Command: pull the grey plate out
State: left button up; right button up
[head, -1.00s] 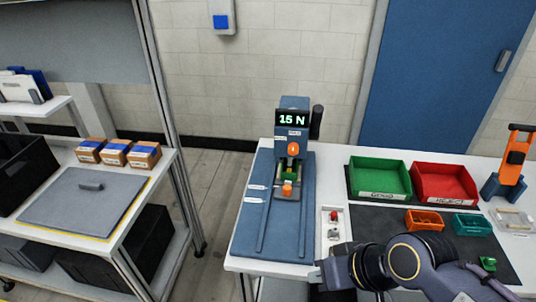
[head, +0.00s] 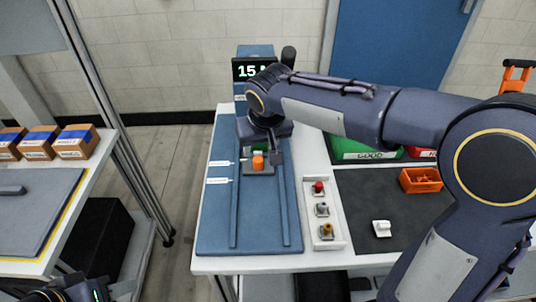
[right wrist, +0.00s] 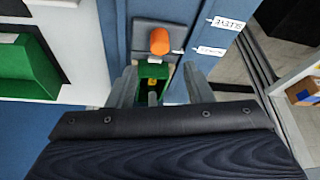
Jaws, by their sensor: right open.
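The small grey plate (head: 250,169) with an upright orange knob (head: 258,162) sits at the press, between two rails on a blue base. In the right wrist view the grey plate (right wrist: 180,33) and knob (right wrist: 160,41) lie just beyond my fingertips. A green block with a yellow part (right wrist: 153,72) stands behind the knob. My right gripper (head: 277,152) is at the press; in the right wrist view (right wrist: 159,74) its fingers are apart, either side of the green block, with the knob ahead. My left arm's dark end (head: 65,290) shows at the bottom left; its jaws cannot be made out.
The press with its display (head: 250,70) stands behind, partly hidden by my right arm. A button box (head: 322,210) is right of the blue base (head: 265,225). The black mat holds an orange bin (head: 420,180) and a white part (head: 382,228). A larger grey board (head: 35,215) lies on the left shelf.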

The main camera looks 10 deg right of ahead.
aim_at(258, 159)
jog(key=x, duration=0.7)
jog(key=shift+f, duration=0.15)
grip_shut()
